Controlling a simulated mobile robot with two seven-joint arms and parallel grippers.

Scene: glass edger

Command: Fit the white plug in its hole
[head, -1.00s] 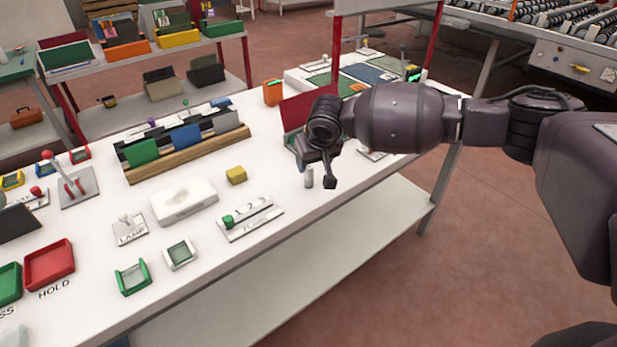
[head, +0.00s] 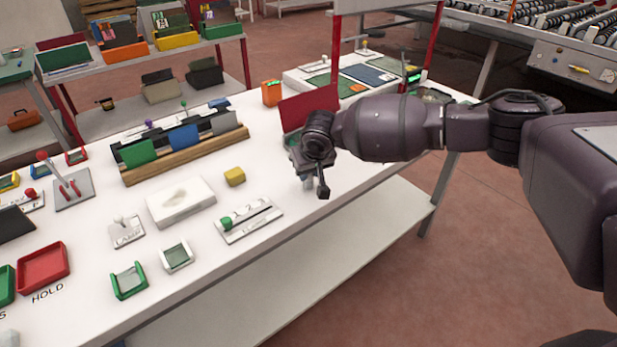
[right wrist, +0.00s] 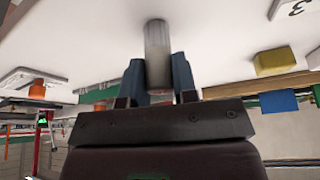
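A pale grey-white cylinder, which looks like the plug (right wrist: 156,50), stands upright on the white table in the right wrist view. In the head view only a small part of it (head: 308,184) shows beneath my right gripper (head: 322,188). In the right wrist view the two fingers of my right gripper (right wrist: 158,82) lie on either side of the cylinder, very close to it. I cannot tell whether they press on it. The hole cannot be made out for certain. My left gripper is not in view.
A plate with a green knob (head: 248,220) and a yellow block (head: 234,176) lie left of my right gripper. A red panel (head: 308,106) stands just behind it. A wooden rack (head: 187,155) holds coloured pieces farther back. The table's front edge is close by.

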